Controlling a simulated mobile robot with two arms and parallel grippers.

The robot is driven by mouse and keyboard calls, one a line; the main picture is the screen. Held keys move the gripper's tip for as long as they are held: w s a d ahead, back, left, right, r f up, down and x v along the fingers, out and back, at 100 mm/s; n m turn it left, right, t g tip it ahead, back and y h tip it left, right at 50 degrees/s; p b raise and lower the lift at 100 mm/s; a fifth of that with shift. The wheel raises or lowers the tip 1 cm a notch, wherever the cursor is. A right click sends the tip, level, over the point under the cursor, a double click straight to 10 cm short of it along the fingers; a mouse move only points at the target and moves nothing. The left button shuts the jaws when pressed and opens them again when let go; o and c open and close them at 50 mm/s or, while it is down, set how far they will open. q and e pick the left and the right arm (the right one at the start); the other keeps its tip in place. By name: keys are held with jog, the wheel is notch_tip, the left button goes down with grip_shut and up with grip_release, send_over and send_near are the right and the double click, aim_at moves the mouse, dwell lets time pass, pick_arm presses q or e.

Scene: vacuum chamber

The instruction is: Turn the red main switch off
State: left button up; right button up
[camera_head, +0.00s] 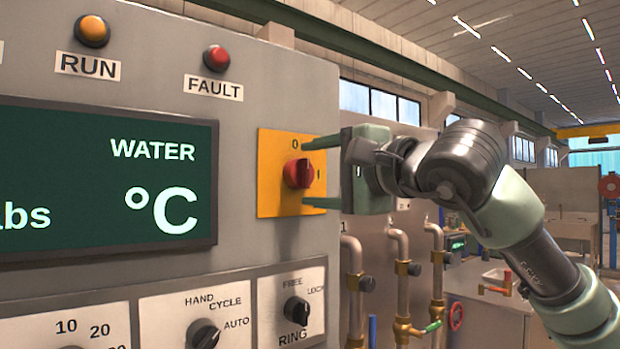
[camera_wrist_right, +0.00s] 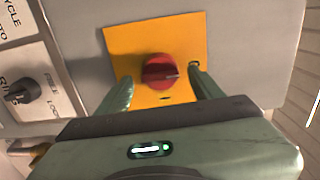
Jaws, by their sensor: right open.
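The red main switch (camera_head: 298,173) is a round red knob on a yellow plate (camera_head: 270,195) at the right edge of the grey panel. A "0" mark shows above the knob and an "I" mark to its right. My right gripper (camera_head: 312,173) is open, one finger above the knob and one below it in the head view. In the right wrist view the red knob (camera_wrist_right: 159,72) sits between the two finger tips, with a gap visible on each side. A light mark on the knob points right in that view. My left gripper is not in view.
The panel carries a green display (camera_head: 110,180), an orange RUN lamp (camera_head: 92,32), a red FAULT lamp (camera_head: 216,57) and black selector knobs (camera_head: 203,334) below. Pipes with valves (camera_head: 404,270) stand behind the panel to the right. The space in front of the yellow plate is otherwise clear.

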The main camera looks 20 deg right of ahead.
jog(key=b+v, duration=0.1)
jog(key=v, duration=0.5)
jog(key=shift+b, duration=0.3)
jog(key=shift+s, duration=0.1)
